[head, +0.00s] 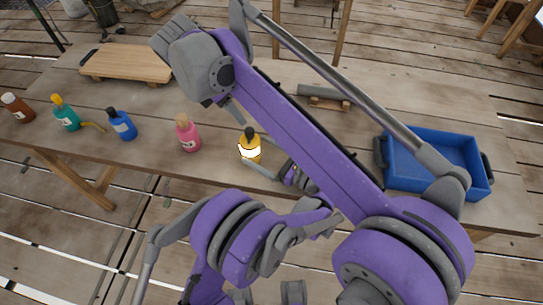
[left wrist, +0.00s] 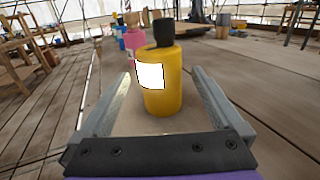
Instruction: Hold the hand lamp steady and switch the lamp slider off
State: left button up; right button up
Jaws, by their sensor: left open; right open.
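The hand lamp appears to be the yellow bottle-shaped body with a black top (head: 250,148), standing upright near the table's front edge. Its blank white panel looks brightly lit. It also shows large in the left wrist view (left wrist: 163,92). A separate slider cannot be made out. My left gripper (head: 258,161) is open, its fingers on either side of the lamp's body with visible gaps in the left wrist view (left wrist: 163,76).
Pink (head: 188,135), blue (head: 123,126), teal (head: 66,115) and brown (head: 17,107) bottles stand left of the lamp. A wooden board (head: 128,63) lies behind them. A blue tray (head: 430,183) is at the right. A grey bar on wood (head: 323,100) lies at the back.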

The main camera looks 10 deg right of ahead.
pick_arm(q)
jog(key=x, duration=0.6)
jog(key=shift+w+a, duration=0.2)
jog(key=shift+a, duration=0.05)
